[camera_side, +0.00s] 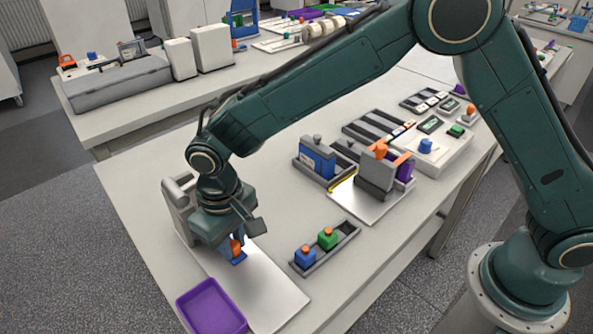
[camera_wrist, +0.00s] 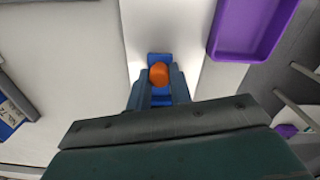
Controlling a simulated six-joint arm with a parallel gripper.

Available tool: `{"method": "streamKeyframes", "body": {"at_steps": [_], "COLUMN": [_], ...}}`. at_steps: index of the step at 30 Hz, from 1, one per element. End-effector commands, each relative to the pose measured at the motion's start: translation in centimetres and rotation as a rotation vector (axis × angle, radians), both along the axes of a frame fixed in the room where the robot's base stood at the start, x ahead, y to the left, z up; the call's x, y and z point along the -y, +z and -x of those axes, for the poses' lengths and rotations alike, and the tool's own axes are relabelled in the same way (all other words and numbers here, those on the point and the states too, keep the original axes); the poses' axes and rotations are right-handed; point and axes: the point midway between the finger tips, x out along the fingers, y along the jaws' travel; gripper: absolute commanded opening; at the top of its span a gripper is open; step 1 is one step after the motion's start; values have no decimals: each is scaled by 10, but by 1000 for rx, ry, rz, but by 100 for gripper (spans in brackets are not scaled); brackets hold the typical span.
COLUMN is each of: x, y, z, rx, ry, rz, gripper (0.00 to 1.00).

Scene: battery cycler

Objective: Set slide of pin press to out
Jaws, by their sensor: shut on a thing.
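The pin press (camera_side: 179,190) is a grey upright body on a pale base plate (camera_side: 268,287) at the left front of the bench. Its blue slide (camera_side: 240,260) carries an orange knob (camera_side: 236,245) and sits low over the plate. My gripper (camera_side: 237,250) points down at the press and is shut on the orange knob. In the wrist view the knob (camera_wrist: 159,74) lies between the two fingers, with blue slide (camera_wrist: 158,57) showing beyond and behind it. My wrist hides much of the press body and how far the slide reaches from it.
A purple tray (camera_side: 212,308) stands at the bench's front edge, close to the plate. A grey rack (camera_side: 325,250) with a blue and a green knobbed block lies to the right. Another grey fixture (camera_side: 377,174) with orange and purple parts stands behind it.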

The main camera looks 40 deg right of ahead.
Motion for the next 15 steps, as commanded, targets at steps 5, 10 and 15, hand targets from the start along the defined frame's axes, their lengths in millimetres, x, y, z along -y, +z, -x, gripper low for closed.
{"method": "streamKeyframes", "body": {"at_steps": [5, 10, 15], "x": [0, -1, -1], "y": [1, 0, 1], "z": [4, 21, 47], "rx": [0, -1, 0], "ry": [0, 1, 3], "rz": [0, 1, 0], "gripper": [0, 0, 0]}}
